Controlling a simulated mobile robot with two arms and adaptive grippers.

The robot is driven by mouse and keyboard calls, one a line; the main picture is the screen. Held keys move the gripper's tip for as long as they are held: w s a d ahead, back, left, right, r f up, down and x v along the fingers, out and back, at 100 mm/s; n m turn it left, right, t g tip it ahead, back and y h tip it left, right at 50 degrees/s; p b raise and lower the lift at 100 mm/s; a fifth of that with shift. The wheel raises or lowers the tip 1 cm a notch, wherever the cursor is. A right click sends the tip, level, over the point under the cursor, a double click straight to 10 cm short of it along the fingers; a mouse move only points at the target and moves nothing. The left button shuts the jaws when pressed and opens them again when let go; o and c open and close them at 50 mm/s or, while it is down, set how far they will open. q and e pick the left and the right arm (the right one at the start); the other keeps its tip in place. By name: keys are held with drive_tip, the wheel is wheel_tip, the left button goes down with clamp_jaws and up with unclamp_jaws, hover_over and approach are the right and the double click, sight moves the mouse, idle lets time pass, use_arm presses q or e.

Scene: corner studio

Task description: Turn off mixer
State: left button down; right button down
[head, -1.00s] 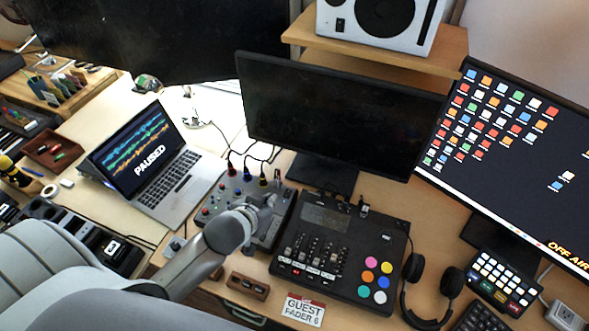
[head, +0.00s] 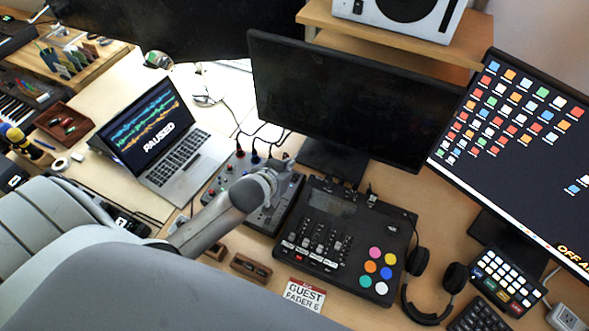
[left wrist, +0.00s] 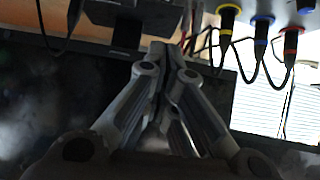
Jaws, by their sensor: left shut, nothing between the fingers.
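A small grey mixer (head: 216,189) with knobs and colour-ringed cable plugs sits right of the laptop, partly hidden by my left arm. A larger black fader console (head: 345,268) with a small display, several faders and round coloured pads stands just right of it. My left gripper (head: 286,164) is shut and empty at the mixer's back right corner, close to the console's back left corner. The left wrist view shows its closed fingers (left wrist: 165,52) near a device's back edge, with cable plugs (left wrist: 262,25) hanging on the right. Contact cannot be told. My right gripper is not in view.
A dark monitor (head: 335,100) stands close behind both devices. A laptop (head: 155,130) reading PAUSED is at the left. Headphones (head: 455,278), a lit button pad (head: 503,280) and a large screen (head: 510,150) are at the right. A GUEST FADER 6 card (head: 305,294) lies in front.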

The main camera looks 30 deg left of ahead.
use_arm(q)
hover_over(297, 174)
drive_tip(key=s, duration=0.3)
drive_tip(key=f, duration=0.3)
drive_tip(key=shift+w+f, duration=0.1)
drive_tip(key=shift+w, duration=0.15)
drive_tip(key=f, duration=0.1)
drive_tip(key=f+p, duration=0.1)
drive_tip(key=f, duration=0.1)
drive_tip(key=shift+w, duration=0.4)
drive_tip(key=shift+f, duration=0.7)
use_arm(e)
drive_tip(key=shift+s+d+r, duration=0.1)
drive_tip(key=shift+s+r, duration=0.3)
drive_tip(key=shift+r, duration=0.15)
use_arm(q)
drive_tip(key=shift+w+f, duration=0.15)
drive_tip(key=shift+f, duration=0.15)
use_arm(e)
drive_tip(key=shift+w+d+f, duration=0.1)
use_arm(q)
drive_tip(key=shift+s+f, duration=0.25)
drive_tip(key=shift+s, duration=0.7)
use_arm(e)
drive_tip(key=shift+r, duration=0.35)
